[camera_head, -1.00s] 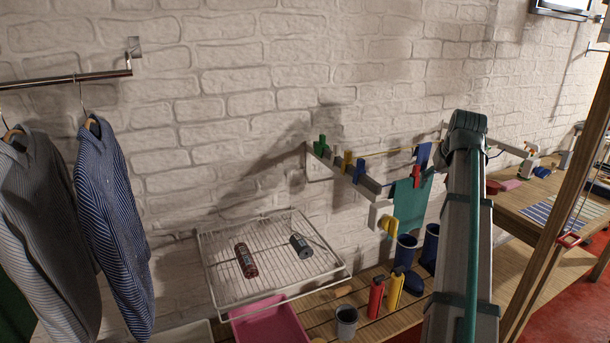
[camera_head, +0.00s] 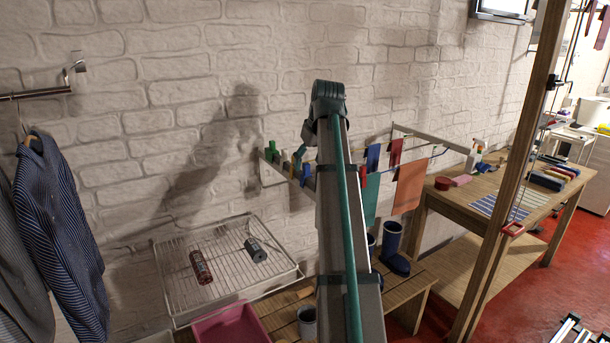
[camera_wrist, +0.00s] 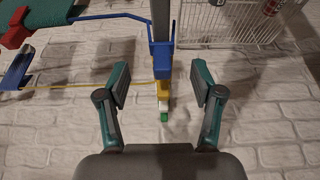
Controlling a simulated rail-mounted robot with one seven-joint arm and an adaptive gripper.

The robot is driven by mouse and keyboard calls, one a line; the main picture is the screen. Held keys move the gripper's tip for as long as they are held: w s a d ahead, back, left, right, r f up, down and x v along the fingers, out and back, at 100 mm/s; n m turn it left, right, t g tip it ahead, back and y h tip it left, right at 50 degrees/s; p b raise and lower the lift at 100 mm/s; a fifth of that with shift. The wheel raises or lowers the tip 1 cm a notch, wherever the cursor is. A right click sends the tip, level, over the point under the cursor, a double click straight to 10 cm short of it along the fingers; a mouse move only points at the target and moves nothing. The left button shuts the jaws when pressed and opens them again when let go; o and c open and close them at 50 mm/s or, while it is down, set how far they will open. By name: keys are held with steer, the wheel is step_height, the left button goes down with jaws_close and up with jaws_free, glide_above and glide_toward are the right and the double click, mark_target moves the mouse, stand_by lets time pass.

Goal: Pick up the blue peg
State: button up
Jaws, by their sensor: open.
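Several pegs are clipped along a grey rack bar on the wall. A blue peg (camera_head: 306,174) is near the middle of this row, beside yellow and green pegs. The wrist view shows this blue peg (camera_wrist: 161,54) on the bar, beyond my gripper's fingers and roughly centred between them. My gripper (camera_wrist: 160,82) is open and empty, its two fingers apart on either side of the bar.
A yellow peg (camera_wrist: 162,90) and a green peg (camera_wrist: 164,117) sit close to the blue one. A thin yellow line (camera_wrist: 80,87) crosses to the bar. A wire shelf (camera_head: 180,262) with two cans is left of the rack. The brick wall is close behind.

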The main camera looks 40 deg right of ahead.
mark_target(305, 175)
steer(key=shift+p+x, duration=1.4)
steer(key=shift+x, duration=1.55)
steer(key=shift+s+a, duration=0.1)
steer(key=shift+a, duration=0.05)
steer(key=c, duration=1)
